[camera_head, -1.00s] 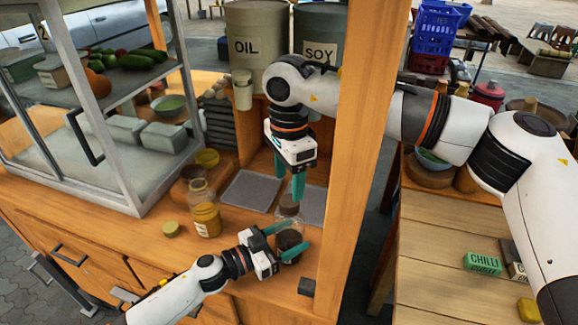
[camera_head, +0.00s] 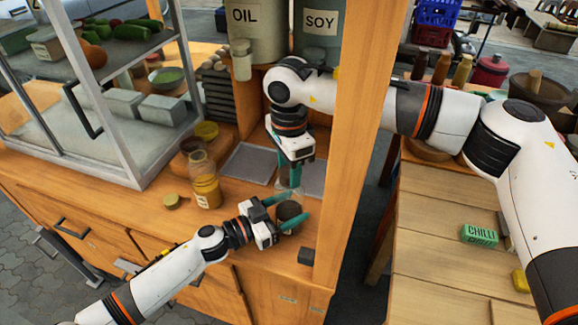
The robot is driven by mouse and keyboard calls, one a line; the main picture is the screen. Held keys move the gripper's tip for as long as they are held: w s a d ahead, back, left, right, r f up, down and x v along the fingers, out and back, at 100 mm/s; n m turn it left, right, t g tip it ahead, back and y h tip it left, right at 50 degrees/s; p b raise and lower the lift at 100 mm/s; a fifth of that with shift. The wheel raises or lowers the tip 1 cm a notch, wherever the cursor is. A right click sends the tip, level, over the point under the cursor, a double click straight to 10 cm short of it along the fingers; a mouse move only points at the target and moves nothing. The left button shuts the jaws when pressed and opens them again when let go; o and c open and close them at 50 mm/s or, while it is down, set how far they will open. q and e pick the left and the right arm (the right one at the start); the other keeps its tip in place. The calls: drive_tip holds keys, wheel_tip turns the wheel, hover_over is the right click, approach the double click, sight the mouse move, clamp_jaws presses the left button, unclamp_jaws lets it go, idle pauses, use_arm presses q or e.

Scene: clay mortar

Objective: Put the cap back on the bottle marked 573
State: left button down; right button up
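A clear glass bottle with dark contents (camera_head: 288,211) stands on the wooden counter near the post. My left gripper (camera_head: 284,212) reaches in from the left with its teal fingers on either side of the bottle's lower body, closed on it. My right gripper (camera_head: 289,178) points down at the bottle's top. Its fingers cover the neck, so I cannot tell whether a cap is between them or on the bottle. A second glass bottle with yellow contents (camera_head: 207,190) stands to the left, and a round tan cap (camera_head: 172,201) lies beside it. No number is readable.
A glass display case (camera_head: 110,160) stands at the left. A wooden post (camera_head: 349,170) rises just right of the bottle. OIL (camera_head: 245,30) and SOY (camera_head: 320,35) containers stand behind. A green CHILLI box (camera_head: 479,235) lies on the right table.

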drive_tip(key=m, duration=0.4)
drive_tip(key=shift+c, duration=0.5)
drive_tip(key=m, duration=0.4)
drive_tip(key=o, duration=1.2)
wheel_tip(320, 180, up, 12)
drive_tip(key=shift+f, duration=0.1)
use_arm(q)
drive_tip(key=shift+c, duration=1.4)
unclamp_jaws()
